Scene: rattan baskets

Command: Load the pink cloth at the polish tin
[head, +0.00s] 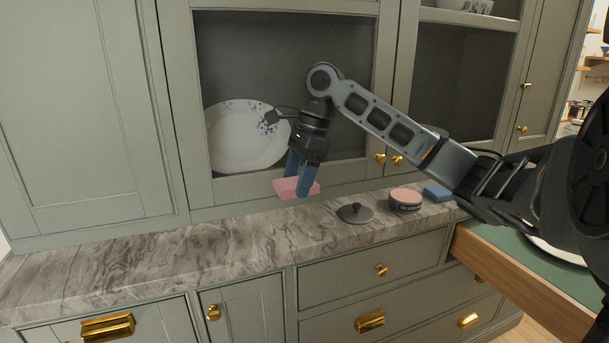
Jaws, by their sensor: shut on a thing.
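My gripper (299,181) is shut on the pink cloth (290,188), a flat pink pad, and holds it above the marble counter. Part of the cloth is hidden behind a blue finger. The polish tin (405,203) stands on the counter to the right of my gripper. It is a dark round tin with pale lettering on its side and a pink top face. A grey lid with a dark knob (355,213) lies on the counter just left of the tin, apart from it.
A blue block or pad (437,193) lies right of the tin. A patterned plate (240,140) stands in the cabinet behind my gripper. The marble counter (150,262) is clear on the left. A green-topped wooden table (520,262) with a partly hidden plate is at the right.

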